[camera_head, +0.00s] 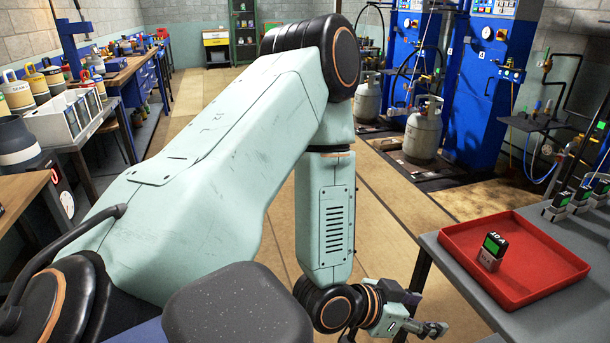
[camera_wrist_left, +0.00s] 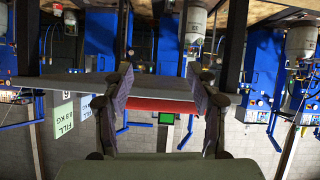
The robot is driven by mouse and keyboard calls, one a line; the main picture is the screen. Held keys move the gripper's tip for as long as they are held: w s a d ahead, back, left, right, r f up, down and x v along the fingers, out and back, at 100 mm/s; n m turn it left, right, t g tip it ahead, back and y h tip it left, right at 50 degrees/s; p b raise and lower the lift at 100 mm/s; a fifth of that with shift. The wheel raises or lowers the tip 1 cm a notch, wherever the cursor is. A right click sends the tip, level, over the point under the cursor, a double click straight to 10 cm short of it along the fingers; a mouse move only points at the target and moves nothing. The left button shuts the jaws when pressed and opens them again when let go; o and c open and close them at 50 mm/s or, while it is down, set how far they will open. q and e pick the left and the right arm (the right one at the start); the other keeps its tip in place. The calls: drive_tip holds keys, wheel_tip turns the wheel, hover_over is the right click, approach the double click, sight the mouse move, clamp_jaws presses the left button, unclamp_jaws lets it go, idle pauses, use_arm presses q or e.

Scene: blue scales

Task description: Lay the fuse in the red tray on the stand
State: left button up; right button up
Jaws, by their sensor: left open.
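The red tray (camera_head: 535,268) lies on the grey stand (camera_head: 450,267) at the lower right of the head view. A small grey block with a green-and-black top, seemingly the fuse (camera_head: 491,255), stands upright inside it, near the middle. My left gripper (camera_head: 430,313) is open and empty, left of the stand and apart from the tray. In the left wrist view, which looks upside down, its two fingers (camera_wrist_left: 160,75) are spread, with the tray's red edge (camera_wrist_left: 152,105) and a green face of a block (camera_wrist_left: 166,118) beyond them. My right gripper is not in view.
Several similar small blocks (camera_head: 580,200) stand on the stand behind the tray at the right. Gas cylinders (camera_head: 424,130) and blue panels (camera_head: 484,80) are at the back. A bench with canisters (camera_head: 18,95) is at the left.

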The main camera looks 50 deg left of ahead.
use_arm(q)
drive_tip(key=s+a+f+n+g+y, duration=0.1)
drive_tip(key=s+f+g, duration=0.4)
drive_tip(key=s, duration=0.8)
drive_tip(key=s+a+f+n+g+y, duration=0.1)
drive_tip(key=s+f+n+g+y, duration=0.1)
drive_tip(key=s+f+g, duration=0.4)
drive_tip(key=s+f+y, duration=0.1)
drive_tip(key=s+f, duration=0.4)
drive_tip(key=s, duration=0.1)
drive_tip(key=shift+s, duration=0.35)
drive_tip(key=shift+a, duration=0.1)
